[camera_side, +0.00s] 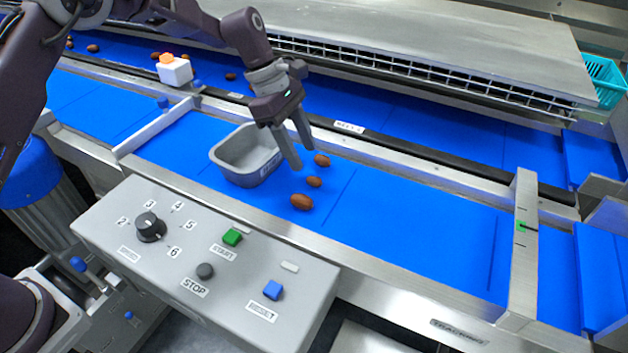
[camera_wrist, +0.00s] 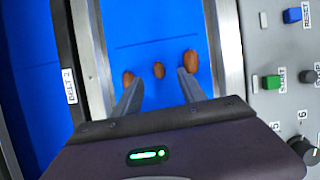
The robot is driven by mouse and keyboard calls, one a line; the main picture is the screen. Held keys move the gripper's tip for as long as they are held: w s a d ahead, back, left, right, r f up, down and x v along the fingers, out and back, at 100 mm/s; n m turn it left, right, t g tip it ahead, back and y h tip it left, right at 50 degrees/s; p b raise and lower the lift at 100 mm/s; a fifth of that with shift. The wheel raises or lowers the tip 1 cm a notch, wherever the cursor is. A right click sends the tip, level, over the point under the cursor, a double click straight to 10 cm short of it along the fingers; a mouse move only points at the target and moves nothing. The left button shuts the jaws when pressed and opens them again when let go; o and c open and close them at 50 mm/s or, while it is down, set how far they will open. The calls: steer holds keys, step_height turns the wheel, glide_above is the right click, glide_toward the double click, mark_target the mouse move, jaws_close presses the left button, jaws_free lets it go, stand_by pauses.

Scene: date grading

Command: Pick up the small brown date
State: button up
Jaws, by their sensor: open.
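Three brown dates lie in a row on the blue belt. The middle one is the small brown date (camera_side: 314,182), and it also shows in the wrist view (camera_wrist: 158,69). A larger date (camera_side: 301,202) lies on the panel side, at the right in the wrist view (camera_wrist: 190,60). Another date (camera_side: 321,159) lies on the far side, at the left in the wrist view (camera_wrist: 128,77). My gripper (camera_side: 304,157) is open and empty, pointing down near the row. In the wrist view its fingertips (camera_wrist: 160,77) appear on either side of the small date, which is not held.
A grey tray (camera_side: 222,160) stands on the belt left of my gripper. A control panel (camera_side: 205,265) with a knob and buttons lies in front. Metal rails (camera_side: 440,168) border the belt. The blue belt (camera_side: 420,230) is clear to the right. More dates lie on the back belt.

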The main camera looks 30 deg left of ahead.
mark_target(312, 177)
steer(key=x, duration=0.6)
steer(key=shift+w+a+f, duration=0.2)
steer(key=shift+f, duration=0.3)
steer(key=shift+c, duration=0.5)
steer(key=c, duration=0.8)
